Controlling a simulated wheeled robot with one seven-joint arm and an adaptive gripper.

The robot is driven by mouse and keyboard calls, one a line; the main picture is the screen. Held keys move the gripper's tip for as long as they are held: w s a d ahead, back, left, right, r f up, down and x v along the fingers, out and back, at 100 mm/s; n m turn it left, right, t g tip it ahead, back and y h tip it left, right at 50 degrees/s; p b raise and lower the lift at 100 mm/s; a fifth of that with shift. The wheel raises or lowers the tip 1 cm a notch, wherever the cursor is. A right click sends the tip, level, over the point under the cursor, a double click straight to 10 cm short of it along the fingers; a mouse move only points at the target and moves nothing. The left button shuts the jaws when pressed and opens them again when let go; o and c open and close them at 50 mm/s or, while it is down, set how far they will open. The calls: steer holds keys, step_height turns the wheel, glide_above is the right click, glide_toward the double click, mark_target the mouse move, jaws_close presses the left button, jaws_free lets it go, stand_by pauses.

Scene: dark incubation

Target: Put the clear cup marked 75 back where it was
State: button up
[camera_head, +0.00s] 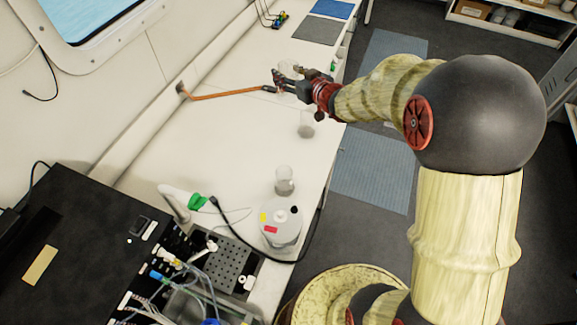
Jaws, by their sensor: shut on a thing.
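My gripper (279,80) is over the far part of the white bench, shut on a clear cup (290,67). Only part of this cup shows, behind the dark fingers, and no marking on it can be read. I cannot tell whether it touches the bench. Another clear cup (306,124) stands on the bench nearer to me, close to the right edge. A third clear vessel (284,178) is further toward me, by a white container with a red and a yellow label (281,226). I cannot read a 75 on any of them.
An orange bar (228,94) runs from the wall toward my gripper. Dark and blue mats (316,30) lie at the bench's far end. Black equipment (80,240) with cables and tubes fills the near left. The middle of the white bench (225,135) is clear.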

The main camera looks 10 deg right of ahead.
step_height(320, 180, down, 34)
steer(key=b, duration=2.3)
steer(key=shift+w, duration=0.1)
steer(key=shift+b, duration=0.3)
steer(key=o, duration=0.7)
steer(key=shift+f, duration=0.15)
steer(key=shift+o, duration=1)
